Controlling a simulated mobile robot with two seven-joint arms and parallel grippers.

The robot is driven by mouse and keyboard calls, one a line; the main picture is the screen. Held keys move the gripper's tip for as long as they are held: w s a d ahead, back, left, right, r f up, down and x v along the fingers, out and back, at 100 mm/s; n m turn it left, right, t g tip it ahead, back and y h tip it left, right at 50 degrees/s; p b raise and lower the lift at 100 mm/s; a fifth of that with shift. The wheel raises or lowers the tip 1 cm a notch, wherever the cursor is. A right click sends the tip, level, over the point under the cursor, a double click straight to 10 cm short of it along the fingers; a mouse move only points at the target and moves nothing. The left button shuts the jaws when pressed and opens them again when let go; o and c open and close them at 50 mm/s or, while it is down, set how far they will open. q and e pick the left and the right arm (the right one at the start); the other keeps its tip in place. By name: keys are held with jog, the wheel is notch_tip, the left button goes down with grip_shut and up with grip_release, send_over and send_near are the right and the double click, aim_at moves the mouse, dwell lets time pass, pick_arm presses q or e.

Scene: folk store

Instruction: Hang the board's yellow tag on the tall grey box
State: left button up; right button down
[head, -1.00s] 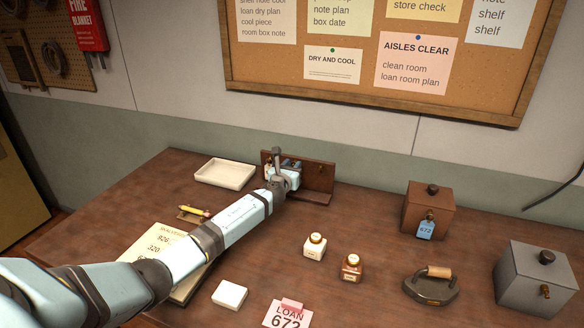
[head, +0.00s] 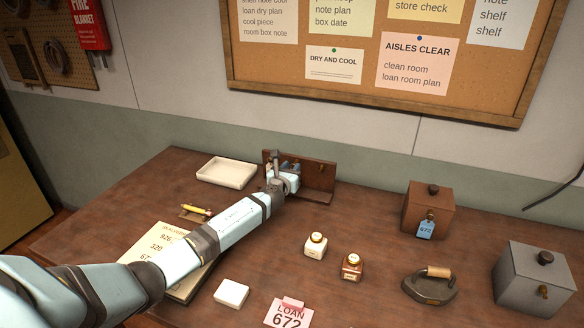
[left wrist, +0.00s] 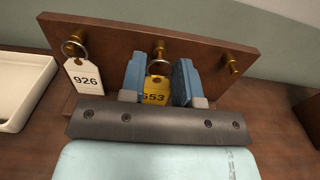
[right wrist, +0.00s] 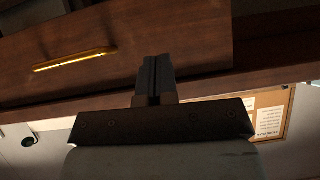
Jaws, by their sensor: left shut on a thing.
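The brown hook board (head: 322,181) stands at the back of the table. In the left wrist view, the yellow tag (left wrist: 154,98), marked 653, hangs by its ring around the middle brass hook. My left gripper (left wrist: 160,80) is shut on the yellow tag, one blue finger on each side; it also shows at the board in the head view (head: 284,168). The fingers hide part of the tag. The grey box (head: 540,278) stands at the right, with a dark knob on top and a small brass hook on its front. My right gripper (right wrist: 154,80) is shut and empty.
A white tag (left wrist: 85,78), marked 926, hangs on the board's left hook; the right hook is bare. A brown box (head: 428,208) bears a blue tag (head: 426,229). An iron (head: 431,287), two bottles and a white tray (head: 227,172) stand around. A drawer handle (right wrist: 75,60) is near my right gripper.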

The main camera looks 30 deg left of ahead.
dwell(0.3)
pick_arm(q)
jog(key=s+p, duration=0.1)
jog(key=s, duration=0.1)
jog(key=s+d+r+p, duration=0.1)
jog(key=shift+s+p, duration=0.25)
jog(key=shift+p, duration=0.1)
dwell(1.4)
